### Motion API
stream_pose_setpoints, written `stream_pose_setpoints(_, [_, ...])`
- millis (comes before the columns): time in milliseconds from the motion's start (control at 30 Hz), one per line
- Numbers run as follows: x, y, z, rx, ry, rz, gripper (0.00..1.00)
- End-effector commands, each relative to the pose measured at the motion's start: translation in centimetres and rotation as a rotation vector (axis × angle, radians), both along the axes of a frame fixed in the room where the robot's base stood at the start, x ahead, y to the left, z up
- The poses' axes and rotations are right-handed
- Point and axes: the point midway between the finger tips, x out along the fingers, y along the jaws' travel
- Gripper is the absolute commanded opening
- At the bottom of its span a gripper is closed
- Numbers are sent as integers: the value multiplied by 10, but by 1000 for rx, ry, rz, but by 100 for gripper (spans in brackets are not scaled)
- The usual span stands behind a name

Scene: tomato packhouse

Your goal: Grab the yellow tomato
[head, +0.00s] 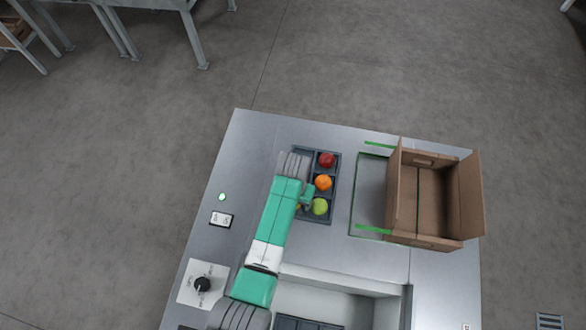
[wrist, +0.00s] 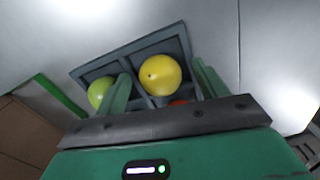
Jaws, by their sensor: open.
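The yellow tomato (wrist: 160,74) sits in a compartment of the dark grey tray (wrist: 150,48) in the wrist view. My gripper (wrist: 163,82) is open, with one green finger on each side of the tomato in the picture. I see no contact, and cannot tell how deep the fingertips are. In the head view my gripper (head: 307,196) is over the left side of the tray (head: 332,171), and my arm hides most of the yellow tomato; only a sliver of yellow shows.
A green tomato (head: 320,206), an orange one (head: 323,183) and a red one (head: 327,160) fill the tray's right column. An open cardboard box (head: 395,200) stands to the right on the metal table (head: 260,135). A control knob (head: 202,285) is at the front left.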

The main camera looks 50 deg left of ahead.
Motion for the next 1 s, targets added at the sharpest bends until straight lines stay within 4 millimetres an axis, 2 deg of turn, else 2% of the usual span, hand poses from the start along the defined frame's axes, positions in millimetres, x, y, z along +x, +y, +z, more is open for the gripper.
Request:
stream_pose_setpoints(167, [1, 0, -1, 1, -2, 0, 71])
stream_pose_setpoints(400, [1, 0, -1, 1, -2, -1, 31])
stream_pose_setpoints(767, [1, 0, 4, 1, -2, -1, 31])
stream_pose_setpoints(1000, [1, 0, 35, 1, -3, -1, 31])
